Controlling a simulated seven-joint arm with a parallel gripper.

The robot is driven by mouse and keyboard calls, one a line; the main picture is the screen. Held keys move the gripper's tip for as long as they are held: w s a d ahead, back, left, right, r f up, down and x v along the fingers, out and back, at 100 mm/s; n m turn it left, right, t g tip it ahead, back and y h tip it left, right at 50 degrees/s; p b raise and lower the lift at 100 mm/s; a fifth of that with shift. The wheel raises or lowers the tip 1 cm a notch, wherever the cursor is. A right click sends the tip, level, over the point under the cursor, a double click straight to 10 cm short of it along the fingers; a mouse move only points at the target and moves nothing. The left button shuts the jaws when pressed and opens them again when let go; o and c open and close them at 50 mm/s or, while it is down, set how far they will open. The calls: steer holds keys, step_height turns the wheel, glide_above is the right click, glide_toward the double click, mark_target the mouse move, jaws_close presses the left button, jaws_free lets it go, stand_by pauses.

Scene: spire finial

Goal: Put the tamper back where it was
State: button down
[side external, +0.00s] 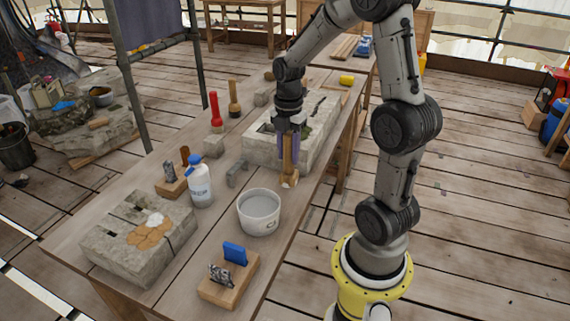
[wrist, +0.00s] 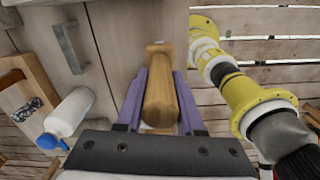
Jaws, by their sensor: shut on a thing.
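The tamper (side external: 289,172) is a light wooden piece with a rounded shaft and a wider end pointing down. My gripper (side external: 289,157), with purple fingers, is shut on its shaft and holds it roughly upright by the near right end of the large grey stone block (side external: 258,151). I cannot tell whether its lower end touches the table. In the wrist view the tamper (wrist: 160,100) lies between the two fingers, with its wider end beyond the fingertips. Its top is partly hidden by the gripper.
The table's right edge is close.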

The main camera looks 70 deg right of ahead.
mark_target(285, 164)
steer(key=shift+w+d+f, duration=0.3)
steer(key=shift+w+f, duration=0.15)
steer(key=shift+f, duration=0.15)
steer(key=shift+w+d+f, duration=0.1)
steer(key=shift+f, duration=0.8)
steer(key=shift+w+d+f, duration=0.1)
steer(key=shift+f, duration=0.8)
steer(key=shift+f, duration=0.2)
steer(key=c, duration=0.5)
jaws_free()
steer(key=shift+a, duration=0.1)
steer(key=shift+r, duration=0.1)
